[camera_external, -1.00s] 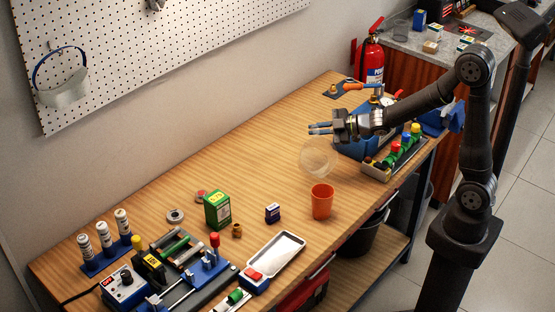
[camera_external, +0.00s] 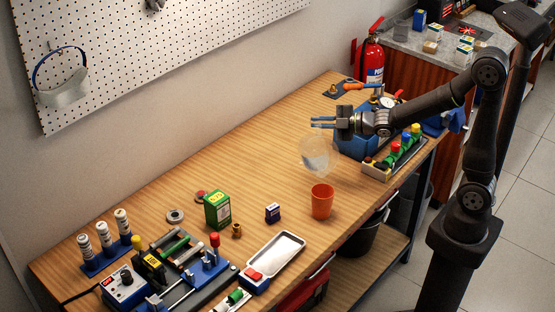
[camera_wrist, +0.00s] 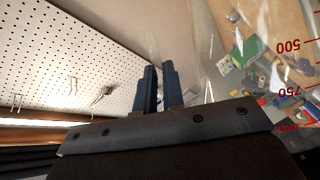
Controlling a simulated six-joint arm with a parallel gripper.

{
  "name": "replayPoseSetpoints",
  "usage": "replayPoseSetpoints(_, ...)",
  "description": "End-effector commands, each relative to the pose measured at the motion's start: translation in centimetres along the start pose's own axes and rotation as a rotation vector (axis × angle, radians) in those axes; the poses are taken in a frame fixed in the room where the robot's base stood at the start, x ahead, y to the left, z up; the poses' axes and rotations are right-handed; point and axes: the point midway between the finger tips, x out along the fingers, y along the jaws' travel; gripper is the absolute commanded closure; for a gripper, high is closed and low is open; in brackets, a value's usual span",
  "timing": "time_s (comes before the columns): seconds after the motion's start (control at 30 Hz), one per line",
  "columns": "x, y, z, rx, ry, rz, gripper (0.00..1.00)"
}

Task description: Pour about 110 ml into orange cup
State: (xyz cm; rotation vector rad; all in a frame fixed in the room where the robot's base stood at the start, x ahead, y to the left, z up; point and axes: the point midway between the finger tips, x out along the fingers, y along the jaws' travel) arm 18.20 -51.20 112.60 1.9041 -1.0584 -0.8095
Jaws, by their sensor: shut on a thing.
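The orange cup (camera_external: 322,203) stands upright on the wooden bench near its front edge, in the external view. My gripper (camera_external: 321,123) is above and behind it, shut on a clear measuring jug (camera_external: 315,153). The jug hangs below the fingers, above the bench and apart from the cup, and looks tilted. In the wrist view my two dark fingers (camera_wrist: 160,88) are close together, and the jug (camera_wrist: 285,70) fills the right side with red marks for 500 and 750. Its liquid level cannot be made out, and no stream shows.
A crate of colored valves (camera_external: 392,158) is at the right.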

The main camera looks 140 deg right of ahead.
Motion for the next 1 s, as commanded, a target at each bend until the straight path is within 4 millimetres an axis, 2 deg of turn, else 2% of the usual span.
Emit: replayPoseSetpoints(1.0,-0.9,0.6,-2.2,-0.126,0.008,0.053,1.00)
